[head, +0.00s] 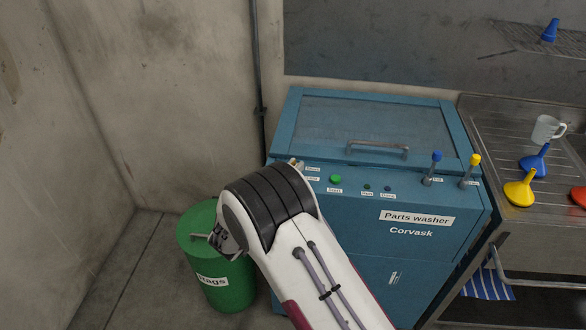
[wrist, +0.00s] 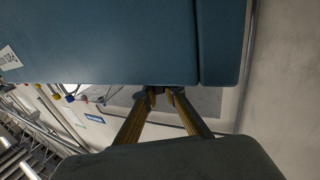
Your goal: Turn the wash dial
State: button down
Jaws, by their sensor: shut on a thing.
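The parts washer (head: 425,245) is a blue cabinet with a row of labelled controls along its sloped front. My arm covers the left end of this row in the head view, and the wash dial cannot be made out there. In the wrist view my gripper (wrist: 160,94) has its two yellowish fingers converging at the edge of the washer's blue front (wrist: 120,40). They are shut on a small dark piece between the tips, seemingly the wash dial. Its pointer and setting are hidden.
A green button (head: 336,179), a blue-topped lever (head: 433,168) and a yellow-topped lever (head: 470,171) stand along the panel. The glazed lid (head: 370,122) is closed. A green rags bin (head: 226,283) stands left; a steel sink (head: 490,125) with funnels is right.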

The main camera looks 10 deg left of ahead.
jog(key=shift+n+t+y, duration=0.7)
jog(key=shift+n+y, duration=1.3)
jog(key=shift+y, duration=1)
jog(key=shift+n+y, duration=0.4)
jog(key=shift+y, duration=0.3)
jog(key=c, duration=2.1)
grip_release()
jog(key=shift+c, duration=0.2)
jog(key=shift+s, duration=0.1)
jog(key=s, duration=1.1)
jog(key=shift+s, duration=0.4)
jog(key=shift+d, duration=0.1)
